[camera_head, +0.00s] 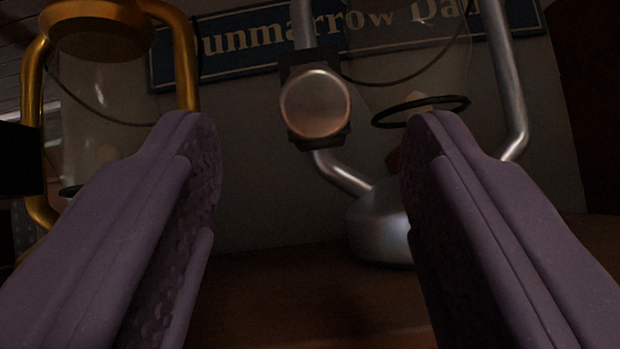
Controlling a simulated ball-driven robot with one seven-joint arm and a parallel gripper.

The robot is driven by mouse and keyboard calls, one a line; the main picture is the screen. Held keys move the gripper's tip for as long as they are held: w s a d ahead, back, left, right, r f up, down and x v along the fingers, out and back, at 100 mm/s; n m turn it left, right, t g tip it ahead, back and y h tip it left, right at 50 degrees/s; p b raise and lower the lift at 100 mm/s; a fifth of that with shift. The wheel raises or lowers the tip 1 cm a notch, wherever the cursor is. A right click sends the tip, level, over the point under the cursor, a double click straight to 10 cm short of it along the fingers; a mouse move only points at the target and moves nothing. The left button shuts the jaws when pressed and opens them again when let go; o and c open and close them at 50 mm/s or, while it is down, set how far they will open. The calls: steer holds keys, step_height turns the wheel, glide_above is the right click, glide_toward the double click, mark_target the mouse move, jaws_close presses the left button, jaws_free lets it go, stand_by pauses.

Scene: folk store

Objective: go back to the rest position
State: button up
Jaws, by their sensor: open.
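My gripper (312,150) is open, with its two purple padded fingers spread wide at the left and right of the head camera view. Nothing is held between them. Behind the gap stands a silver lantern (378,228) with a glass body and a metal tube frame. A round metal cap (315,103) on a dark bracket sits on its left tube, seen between the fingertips. The right finger covers part of the lantern's middle and base. I cannot tell how far the fingertips are from the lantern.
A gold lantern (96,28) stands at the left, partly behind the left finger. A blue sign (232,45) with white letters hangs behind both. The brown wooden surface (290,300) between the fingers is bare. A dark upright panel (592,110) is at the far right.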

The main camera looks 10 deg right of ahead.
stand_by(0.4)
steer(key=s+a+f+n+g+y, duration=0.2)
steer(key=a+f+n+g+y, duration=0.2)
steer(key=a+f+n+y, duration=0.55)
steer(key=s+a+f+m+g, duration=0.1)
steer(key=s+a+f+g, duration=0.1)
steer(key=f, duration=0.5)
steer(key=s+a+f+m+g, duration=0.2)
steer(key=s+a+f+g, duration=0.1)
steer(key=f, duration=0.4)
steer(key=shift+s+g, duration=0.3)
steer(key=shift+s, duration=0.2)
steer(key=shift+h, duration=0.25)
